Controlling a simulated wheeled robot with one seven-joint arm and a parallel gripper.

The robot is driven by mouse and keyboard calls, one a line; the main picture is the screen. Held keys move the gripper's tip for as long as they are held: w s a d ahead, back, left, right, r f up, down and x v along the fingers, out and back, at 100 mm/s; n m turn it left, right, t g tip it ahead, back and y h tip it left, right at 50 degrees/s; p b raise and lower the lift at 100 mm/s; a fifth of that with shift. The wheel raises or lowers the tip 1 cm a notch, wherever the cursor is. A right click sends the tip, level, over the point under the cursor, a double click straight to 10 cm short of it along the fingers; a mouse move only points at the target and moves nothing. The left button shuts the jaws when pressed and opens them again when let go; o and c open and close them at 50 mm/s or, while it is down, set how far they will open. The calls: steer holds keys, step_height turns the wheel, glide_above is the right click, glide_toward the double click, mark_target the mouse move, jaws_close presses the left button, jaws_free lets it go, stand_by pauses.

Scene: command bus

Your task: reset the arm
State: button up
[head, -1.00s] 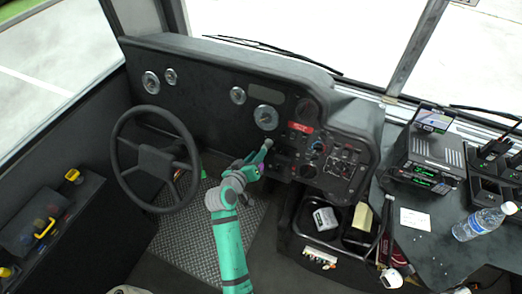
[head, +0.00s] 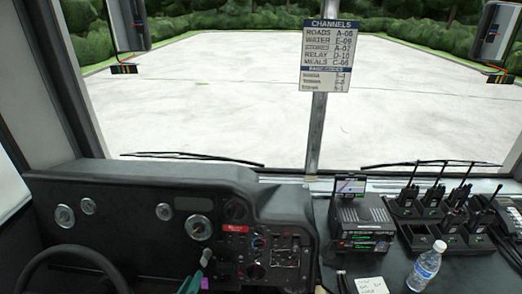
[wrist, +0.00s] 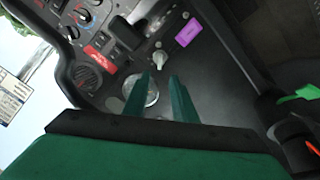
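My gripper (head: 206,257) shows at the bottom of the head view, in front of the dashboard, just below a large round gauge (head: 199,228). Most of my arm is below the frame. In the wrist view my gripper (wrist: 161,80) has two green fingers standing apart, with nothing held between them. The dashboard (wrist: 122,84) shows past the fingertips, with the round gauge (wrist: 140,91) behind them. A silver knob or key (wrist: 158,60) is just beyond the tips; I cannot tell any contact.
A steering wheel (head: 68,262) is at the lower left. The dash (head: 135,186) carries gauges and switches. At right are a radio unit (head: 361,223), handheld radios in chargers (head: 430,208) and a water bottle (head: 427,266). A channel sign (head: 326,55) hangs ahead. A purple tag (wrist: 188,34) is near the knob.

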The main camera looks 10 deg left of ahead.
steer(key=s+d+f+m+y, duration=0.1)
steer(key=s+d+f+m, duration=0.1)
steer(key=s+d+f, duration=0.4)
steer(key=s+d+f+m, duration=0.1)
steer(key=s+d+f, duration=0.1)
steer(key=s+d, duration=0.7)
steer(key=s+d+r+m+t+h, duration=0.1)
steer(key=s+d+r+m, duration=0.1)
steer(key=s+d+r, duration=0.3)
steer(key=s+d+r+m+h, duration=0.1)
steer(key=s+d+r+m, duration=0.2)
steer(key=s+d+r, duration=0.3)
steer(key=s+d, duration=0.4)
steer(key=s, duration=0.1)
steer(key=shift+s+d+m+t+h, duration=0.3)
steer(key=shift+s+t, duration=0.05)
steer(key=shift+t, duration=0.05)
